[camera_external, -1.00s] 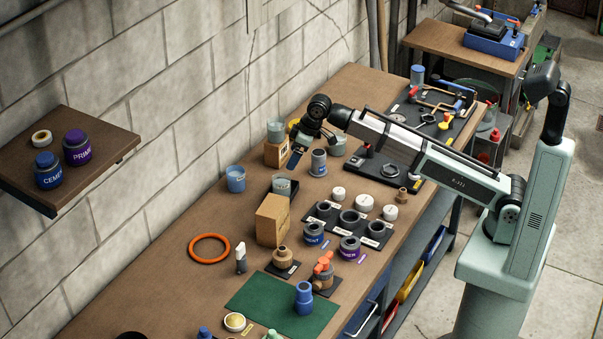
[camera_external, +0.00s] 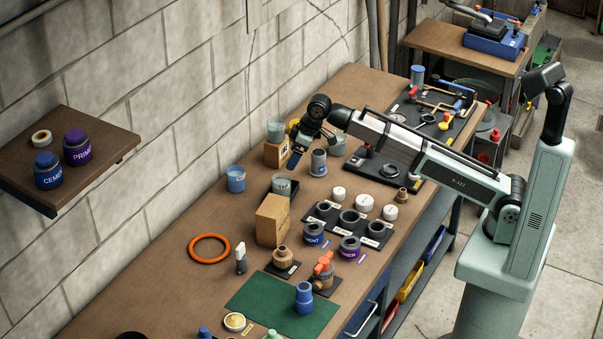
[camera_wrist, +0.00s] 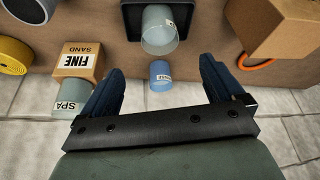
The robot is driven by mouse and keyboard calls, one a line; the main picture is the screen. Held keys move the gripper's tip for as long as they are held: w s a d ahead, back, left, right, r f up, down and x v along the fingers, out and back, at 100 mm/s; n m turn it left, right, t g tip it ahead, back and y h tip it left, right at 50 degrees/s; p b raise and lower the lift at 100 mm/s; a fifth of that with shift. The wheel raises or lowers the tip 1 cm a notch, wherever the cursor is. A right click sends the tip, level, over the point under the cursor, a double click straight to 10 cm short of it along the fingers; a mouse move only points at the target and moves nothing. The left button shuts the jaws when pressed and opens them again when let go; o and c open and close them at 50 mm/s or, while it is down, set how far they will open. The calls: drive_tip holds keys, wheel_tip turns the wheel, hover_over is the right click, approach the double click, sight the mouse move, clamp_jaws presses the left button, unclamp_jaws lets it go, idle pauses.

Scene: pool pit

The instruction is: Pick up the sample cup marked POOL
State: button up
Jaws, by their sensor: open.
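A small blue cup (camera_external: 236,180) stands on the bench near the wall. In the wrist view this blue cup (camera_wrist: 161,74) shows between my fingers, with a white label too small to read surely. A clear cup (camera_external: 282,185) is at the black tray; it also shows in the wrist view (camera_wrist: 158,28). A grey-green cup marked SPA (camera_wrist: 69,99) sits on the FINE SAND box (camera_wrist: 80,59), left of my fingers. My gripper is open and empty, above the bench between the SPA cup and the clear cup.
A tall cardboard box (camera_external: 272,220) stands in front of the black tray (camera_wrist: 130,18). A grey cylinder (camera_external: 318,162) is close right of my gripper. An orange ring (camera_external: 209,249) lies left. The block wall (camera_external: 150,110) is close behind the blue cup.

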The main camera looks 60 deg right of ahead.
idle(0.4)
drive_tip(key=w+d+m+g+h, duration=0.1)
drive_tip(key=w+d+m, duration=0.15)
drive_tip(key=d, duration=1.25)
drive_tip(key=w+d+m+h, duration=0.15)
drive_tip(key=d+m, duration=0.25)
drive_tip(key=d, duration=1.1)
drive_tip(key=shift+s+f+m+g+y, duration=0.1)
drive_tip(key=shift+s+f+m+g, duration=0.5)
drive_tip(key=shift+f+m, duration=1.65)
drive_tip(key=shift+s+f+m+g+y, duration=0.15)
drive_tip(key=shift+s+f+m+g, duration=0.5)
drive_tip(key=shift+f+m, duration=1.65)
drive_tip(key=shift+s+f+m+g+y, duration=0.1)
drive_tip(key=shift+s+f+m+g, duration=0.5)
drive_tip(key=shift+f+m, duration=1.65)
drive_tip(key=shift+s+f+n, duration=0.1)
drive_tip(key=shift+f+n, duration=0.65)
drive_tip(key=shift+c, duration=0.3)
drive_tip(key=c, duration=1.1)
